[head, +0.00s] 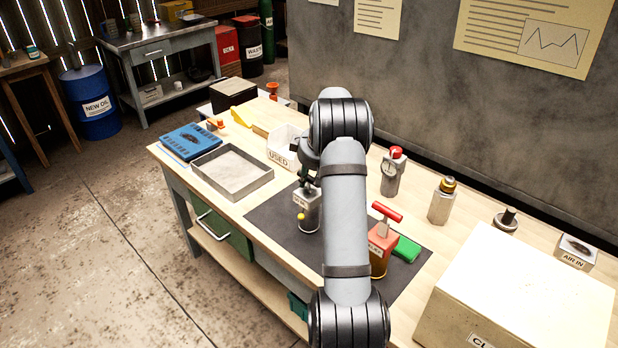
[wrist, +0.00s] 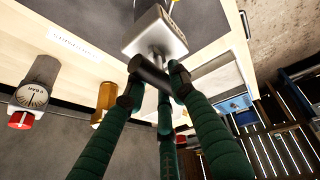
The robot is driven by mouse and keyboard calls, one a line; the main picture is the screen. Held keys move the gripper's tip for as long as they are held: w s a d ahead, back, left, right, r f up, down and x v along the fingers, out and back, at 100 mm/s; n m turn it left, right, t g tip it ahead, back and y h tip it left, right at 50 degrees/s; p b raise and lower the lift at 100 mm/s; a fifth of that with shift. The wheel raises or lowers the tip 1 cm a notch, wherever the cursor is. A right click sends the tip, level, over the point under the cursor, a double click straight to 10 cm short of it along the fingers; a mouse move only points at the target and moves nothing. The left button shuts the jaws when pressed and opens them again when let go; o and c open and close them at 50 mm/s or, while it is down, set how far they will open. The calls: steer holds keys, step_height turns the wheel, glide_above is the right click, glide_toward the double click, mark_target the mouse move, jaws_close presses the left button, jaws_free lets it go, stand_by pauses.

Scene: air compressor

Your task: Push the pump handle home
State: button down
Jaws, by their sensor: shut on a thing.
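A grey metal pump body (head: 308,212) with a label and a small yellow knob stands on the dark mat. In the wrist view its pale top face (wrist: 155,32) shows, with a short metal rod joining it to a dark crossbar handle (wrist: 150,76). My gripper (wrist: 160,82) has green fingers shut around this handle. A short length of rod shows between handle and body. In the head view my gripper (head: 306,182) is directly above the body, partly hidden by my arm, and the handle cannot be made out there.
A red-handled pump (head: 383,245) and a green block (head: 405,249) stand to the right on the dark mat (head: 275,222). A gauge bottle with a red cap (head: 392,175) is behind. A grey tray (head: 232,178) and a USED bin (head: 281,150) lie left. A large cream box (head: 520,290) fills the right.

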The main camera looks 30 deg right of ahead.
steer(key=c, duration=1.9)
jaws_free()
steer(key=shift+s+f, duration=0.15)
steer(key=shift+f, duration=0.2)
steer(key=shift+o, duration=2.5)
steer(key=shift+r, duration=0.1)
steer(key=shift+w, duration=0.2)
steer(key=v, duration=1.2)
steer(key=x, duration=1.2)
step_height(320, 180, up, 4)
steer(key=p, duration=0.4)
steer(key=shift+p, duration=0.3)
